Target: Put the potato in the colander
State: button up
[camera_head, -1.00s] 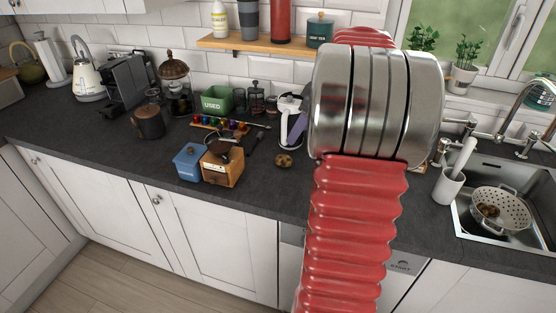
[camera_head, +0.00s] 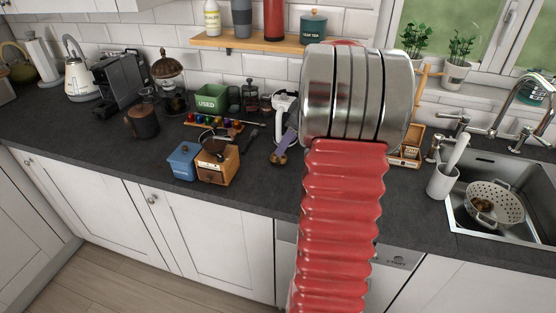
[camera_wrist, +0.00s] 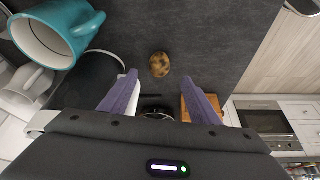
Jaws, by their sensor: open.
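The potato (camera_wrist: 160,65) is a brown, mottled round thing lying on the slate worktop. In the wrist view it is just beyond the fingertips, roughly centred between them. The colander (camera_head: 508,207) is pale, with holes and handles, and sits in the sink at the right. A brown thing lies inside the colander. My red arm hides part of the worktop.
Left of the potato stand a wooden grinder (camera_head: 217,165) and a blue box (camera_head: 183,162). A white utensil pot (camera_head: 444,182) stands beside the sink (camera_head: 462,222). A teal mug (camera_wrist: 52,35) shows close by in the wrist view. The front worktop strip is fairly clear.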

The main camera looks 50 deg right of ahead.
jog(key=shift+x, duration=0.8)
jog(key=shift+x, duration=2.6)
jog(key=shift+s+d+f, duration=0.1)
jog(key=shift+s+d, duration=0.05)
jog(key=shift+s, duration=0.05)
jog(key=c, duration=1.2)
jog(key=shift+c, duration=0.2)
notch_tip(320, 180, up, 18)
